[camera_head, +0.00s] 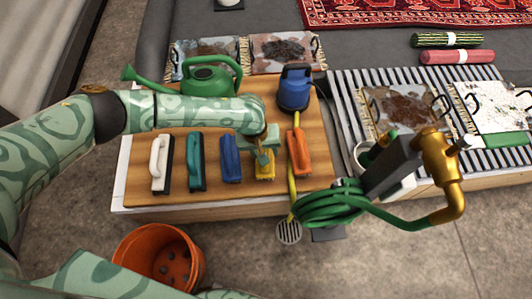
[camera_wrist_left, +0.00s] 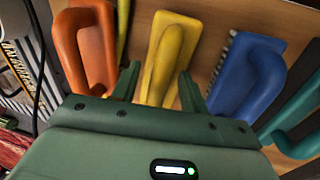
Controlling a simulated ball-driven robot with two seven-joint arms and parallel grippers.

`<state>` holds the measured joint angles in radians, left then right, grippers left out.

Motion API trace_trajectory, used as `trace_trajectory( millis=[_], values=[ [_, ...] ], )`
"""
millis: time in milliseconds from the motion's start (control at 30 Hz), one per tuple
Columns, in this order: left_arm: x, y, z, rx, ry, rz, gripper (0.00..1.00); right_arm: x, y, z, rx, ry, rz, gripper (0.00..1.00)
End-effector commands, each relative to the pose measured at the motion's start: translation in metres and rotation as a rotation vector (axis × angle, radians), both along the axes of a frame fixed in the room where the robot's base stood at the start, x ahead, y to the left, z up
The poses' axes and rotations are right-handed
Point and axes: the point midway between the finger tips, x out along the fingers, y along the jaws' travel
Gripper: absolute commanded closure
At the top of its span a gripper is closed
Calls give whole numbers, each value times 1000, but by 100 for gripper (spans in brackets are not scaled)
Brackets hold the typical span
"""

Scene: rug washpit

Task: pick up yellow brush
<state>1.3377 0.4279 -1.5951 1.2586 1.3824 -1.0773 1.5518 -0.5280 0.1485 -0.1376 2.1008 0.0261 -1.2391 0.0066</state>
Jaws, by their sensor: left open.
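The yellow brush (camera_head: 264,168) lies on the wooden board between a blue brush and an orange brush. It also shows in the left wrist view (camera_wrist_left: 168,55), with its raised handle between my fingers. My left gripper (camera_head: 262,150) is above the far end of the yellow brush in the head view and covers part of it. In the left wrist view my left gripper (camera_wrist_left: 160,85) is open, one finger on each side of the yellow handle. I cannot tell whether the fingers touch it. My right gripper is not in view.
The blue brush (camera_head: 231,158) and orange brush (camera_head: 298,152) flank the yellow one closely. Teal (camera_head: 196,160) and white (camera_head: 160,162) brushes lie further left. A green watering can (camera_head: 205,80) and a blue container (camera_head: 295,92) stand behind. An orange bucket (camera_head: 160,256) is on the floor.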

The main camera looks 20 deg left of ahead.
Motion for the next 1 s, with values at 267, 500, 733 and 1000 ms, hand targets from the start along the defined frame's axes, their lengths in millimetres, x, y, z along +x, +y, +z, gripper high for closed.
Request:
trace_trajectory(
  millis=[267, 500, 733, 1000],
  values=[
    [1, -1, -3, 0, -2, 0, 56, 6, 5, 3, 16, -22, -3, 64],
    [1, -1, -3, -1, -1, 0, 100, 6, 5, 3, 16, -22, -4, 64],
    [1, -1, -3, -2, -2, 0, 100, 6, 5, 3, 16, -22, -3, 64],
    [2, -1, 12, -1, -6, 1, 100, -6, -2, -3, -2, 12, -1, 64]
  ],
)
